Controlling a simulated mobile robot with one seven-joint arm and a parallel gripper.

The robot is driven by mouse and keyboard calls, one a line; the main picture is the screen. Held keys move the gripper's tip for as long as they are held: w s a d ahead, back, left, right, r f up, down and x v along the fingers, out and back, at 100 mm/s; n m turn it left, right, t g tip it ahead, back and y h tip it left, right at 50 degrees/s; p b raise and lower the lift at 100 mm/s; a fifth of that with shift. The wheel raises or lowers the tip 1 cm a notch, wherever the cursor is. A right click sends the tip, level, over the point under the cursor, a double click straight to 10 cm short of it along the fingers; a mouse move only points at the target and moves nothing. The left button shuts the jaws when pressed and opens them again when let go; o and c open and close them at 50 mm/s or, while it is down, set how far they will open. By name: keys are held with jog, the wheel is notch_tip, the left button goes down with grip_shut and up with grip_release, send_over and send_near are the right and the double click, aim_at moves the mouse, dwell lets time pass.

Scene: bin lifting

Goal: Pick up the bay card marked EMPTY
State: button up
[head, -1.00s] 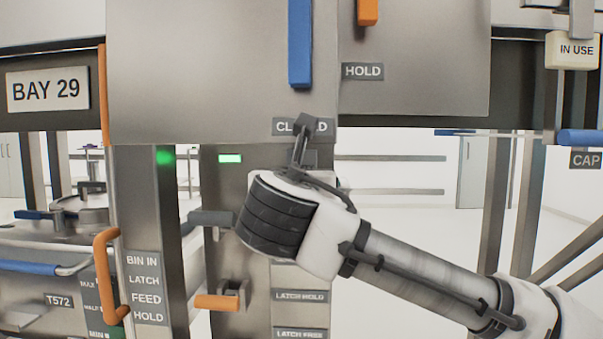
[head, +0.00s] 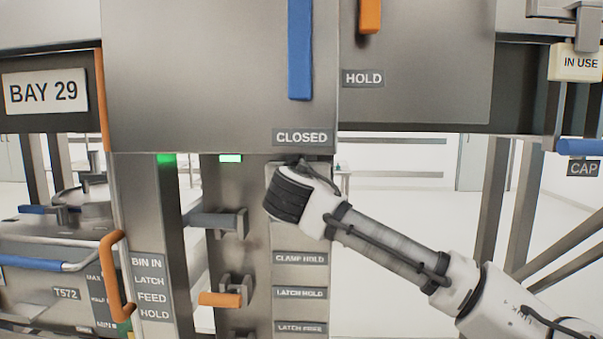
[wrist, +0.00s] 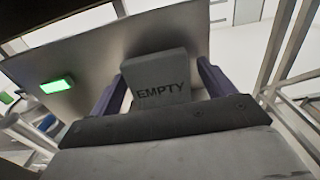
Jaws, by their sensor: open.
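The bay card marked EMPTY (wrist: 163,92) is a grey plate with dark letters in the middle of the wrist view. My gripper (wrist: 158,76) is open, with one dark purple finger on each side of the card. A narrow gap shows on each side near the card's top. The card's lower edge is hidden behind the dark bar of my gripper. In the head view the card and my fingers are not visible, and my wrist is in front of the steel post (head: 233,265).
A cream IN USE card (head: 580,63) hangs at the upper right. Orange handles (head: 112,275) and a grey latch handle (head: 217,221) stick out left of my wrist. A steel panel labelled CLOSED (head: 302,137) is just above it. Open room lies to the right.

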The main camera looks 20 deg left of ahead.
jog(key=c, duration=1.1)
jog(key=shift+r, duration=0.1)
